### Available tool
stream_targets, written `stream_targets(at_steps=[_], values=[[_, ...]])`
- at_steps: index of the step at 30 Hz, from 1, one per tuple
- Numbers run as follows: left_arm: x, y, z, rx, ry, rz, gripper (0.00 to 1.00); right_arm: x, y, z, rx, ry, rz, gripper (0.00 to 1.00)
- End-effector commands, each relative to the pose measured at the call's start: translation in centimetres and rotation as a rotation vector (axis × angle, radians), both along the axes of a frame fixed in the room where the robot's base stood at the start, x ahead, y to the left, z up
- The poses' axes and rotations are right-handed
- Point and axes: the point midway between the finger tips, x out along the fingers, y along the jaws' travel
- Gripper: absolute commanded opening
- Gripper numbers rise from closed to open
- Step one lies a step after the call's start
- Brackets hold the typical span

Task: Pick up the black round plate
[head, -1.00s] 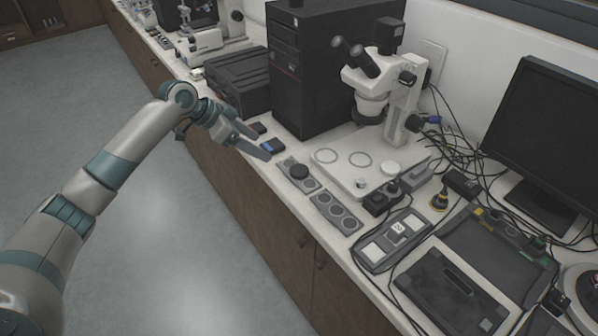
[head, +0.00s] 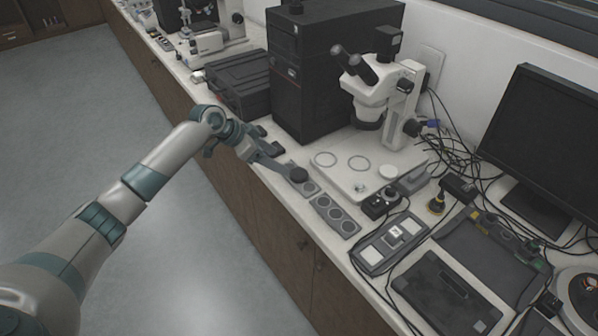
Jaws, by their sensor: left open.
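The black round plate (head: 299,174) is a small dark disc on a grey holder (head: 310,188) on the bench, left of the microscope base. My left gripper (head: 284,166) is open, with its fingers reaching right to the plate's near left side. One finger lies close against the disc in the picture; I cannot tell whether it touches. The gripper and fingers cover the left part of the holder. My right gripper is not in the head view.
A second grey holder with round recesses (head: 334,215) lies in front. The white microscope (head: 375,95) stands behind, beside a black computer tower (head: 310,75). A grey device (head: 390,243), a black tray (head: 447,290) and loose cables fill the right.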

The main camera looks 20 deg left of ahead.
Motion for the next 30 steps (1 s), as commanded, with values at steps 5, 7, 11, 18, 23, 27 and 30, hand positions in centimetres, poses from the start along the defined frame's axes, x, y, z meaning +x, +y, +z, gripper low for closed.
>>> stream_targets(at_steps=[5, 7, 11, 18, 23, 27, 30], values=[[1.3, -1.5, -2.0, -0.002, 0.002, 0.000, 0.68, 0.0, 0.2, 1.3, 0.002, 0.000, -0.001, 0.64], [1.6, -1.9, -2.6, -0.001, 0.002, 0.001, 0.68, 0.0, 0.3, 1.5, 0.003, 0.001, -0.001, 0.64], [1.9, -2.2, -3.3, 0.001, -0.001, 0.000, 0.68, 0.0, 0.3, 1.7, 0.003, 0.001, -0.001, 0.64], [2.0, -2.2, -3.4, 0.001, -0.001, 0.000, 0.68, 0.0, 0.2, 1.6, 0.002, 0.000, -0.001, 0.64], [2.0, -2.3, -3.5, 0.000, -0.001, 0.001, 0.68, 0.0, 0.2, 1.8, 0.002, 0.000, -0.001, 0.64], [2.3, -2.7, -3.9, 0.000, 0.000, 0.001, 0.68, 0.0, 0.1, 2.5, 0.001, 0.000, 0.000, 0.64], [2.6, -3.1, -4.7, -0.001, 0.003, 0.002, 0.68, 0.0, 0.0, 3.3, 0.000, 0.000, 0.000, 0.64]])
